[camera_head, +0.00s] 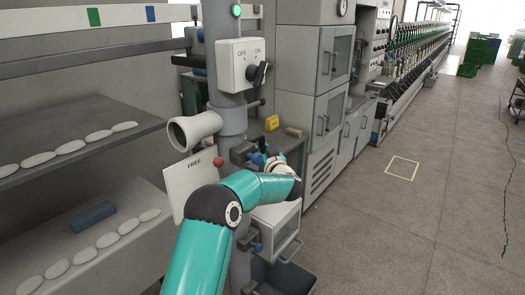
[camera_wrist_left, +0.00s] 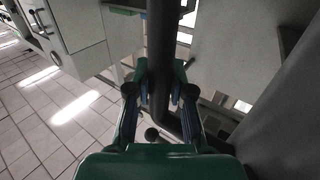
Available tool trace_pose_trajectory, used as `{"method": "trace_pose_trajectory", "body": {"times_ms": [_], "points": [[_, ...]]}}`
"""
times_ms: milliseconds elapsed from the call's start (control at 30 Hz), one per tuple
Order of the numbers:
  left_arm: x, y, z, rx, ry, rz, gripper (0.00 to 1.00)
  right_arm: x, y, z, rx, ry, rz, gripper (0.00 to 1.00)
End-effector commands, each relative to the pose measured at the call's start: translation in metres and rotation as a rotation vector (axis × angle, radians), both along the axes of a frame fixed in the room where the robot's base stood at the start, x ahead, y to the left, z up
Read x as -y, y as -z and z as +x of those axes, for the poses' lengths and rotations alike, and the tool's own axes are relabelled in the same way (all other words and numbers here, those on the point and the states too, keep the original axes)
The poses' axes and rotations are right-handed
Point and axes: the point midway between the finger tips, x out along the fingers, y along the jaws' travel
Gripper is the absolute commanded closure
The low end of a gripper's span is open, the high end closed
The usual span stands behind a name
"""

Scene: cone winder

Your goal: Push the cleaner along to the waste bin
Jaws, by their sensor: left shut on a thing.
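The cleaner (camera_head: 233,120) looks to be the upright grey column with an OFF/ON switch box (camera_head: 238,64), a lit green lamp, a pale funnel nozzle (camera_head: 193,131) and a FREE plate (camera_head: 192,181). My left gripper (camera_head: 267,158) is beside the column at mid height, partly hidden by its own wrist. In the left wrist view the gripper (camera_wrist_left: 160,93) is shut on a dark bent bar (camera_wrist_left: 161,45) between its fingers. A grey open tub (camera_head: 287,276), possibly the waste bin, is low at the column's foot. My right gripper is out of view.
Shelves (camera_head: 75,130) with several pale oval pieces and a blue block (camera_head: 92,216) stand at the left. Grey cabinets (camera_head: 318,95) and a long winder row stand behind. The floor (camera_head: 400,230) at the right is open, with a marked square (camera_head: 402,168) and a crack.

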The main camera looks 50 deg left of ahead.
Motion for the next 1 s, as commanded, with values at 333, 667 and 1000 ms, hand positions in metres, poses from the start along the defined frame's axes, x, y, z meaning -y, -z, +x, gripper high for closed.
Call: {"method": "trace_pose_trajectory", "body": {"times_ms": [333, 667, 1000], "points": [[-0.0001, -0.0002, 0.0025, 0.0, 0.004, 0.001, 1.0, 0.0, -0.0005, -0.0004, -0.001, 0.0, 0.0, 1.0], [-0.0014, -0.0013, 0.0009, 0.002, 0.003, 0.001, 0.53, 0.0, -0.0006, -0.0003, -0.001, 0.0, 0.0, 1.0], [-0.0037, 0.0002, -0.0044, 0.0, -0.007, 0.0, 0.53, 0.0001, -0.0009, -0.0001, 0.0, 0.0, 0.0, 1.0]]}}
